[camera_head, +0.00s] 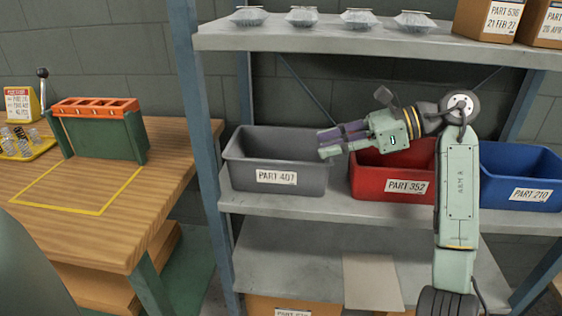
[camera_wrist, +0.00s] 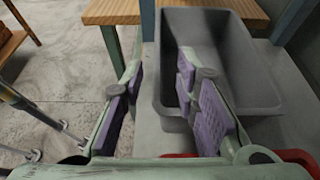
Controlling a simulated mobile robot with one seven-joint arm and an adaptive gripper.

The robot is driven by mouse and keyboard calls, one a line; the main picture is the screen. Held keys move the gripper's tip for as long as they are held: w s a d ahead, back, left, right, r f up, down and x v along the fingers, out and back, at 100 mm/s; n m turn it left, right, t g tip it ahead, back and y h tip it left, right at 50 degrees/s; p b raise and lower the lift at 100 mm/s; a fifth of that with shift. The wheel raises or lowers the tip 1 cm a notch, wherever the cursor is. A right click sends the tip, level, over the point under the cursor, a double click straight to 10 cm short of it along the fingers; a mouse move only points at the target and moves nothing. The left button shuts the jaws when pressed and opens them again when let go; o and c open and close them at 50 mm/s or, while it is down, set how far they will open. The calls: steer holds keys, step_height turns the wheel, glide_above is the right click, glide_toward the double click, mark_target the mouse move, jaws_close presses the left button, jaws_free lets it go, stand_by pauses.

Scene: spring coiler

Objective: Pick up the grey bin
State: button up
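The grey bin (camera_head: 276,179), labelled PART 407, stands upright on the shelf's middle board at the left, and looks empty. My gripper (camera_head: 325,143) is at the bin's right end, about rim height, pointing left. In the wrist view my gripper (camera_wrist: 158,75) is open, with a clear gap between its purple-padded fingers. There the grey bin (camera_wrist: 258,92) lies ahead and to the right. The left finger is outside the bin's front wall and the right finger overlaps its inside. I cannot tell whether either finger touches it.
A red bin (camera_head: 394,188) stands close right of the grey bin, partly behind my arm. A blue bin (camera_head: 521,187) is farther right. The upper board (camera_head: 330,40) is above, and a blue post (camera_head: 188,90) is at the left. The wooden bench (camera_head: 130,220) has a bare yellow-outlined area.

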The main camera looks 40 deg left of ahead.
steer(key=p+x, duration=0.1)
steer(key=x, duration=0.4)
steer(key=shift+f, duration=0.15)
steer(key=p+x, duration=0.2)
steer(key=x, duration=0.3)
steer(key=shift+a+f, duration=0.1)
steer(key=shift+f, duration=0.1)
jaws_close()
stand_by(0.6)
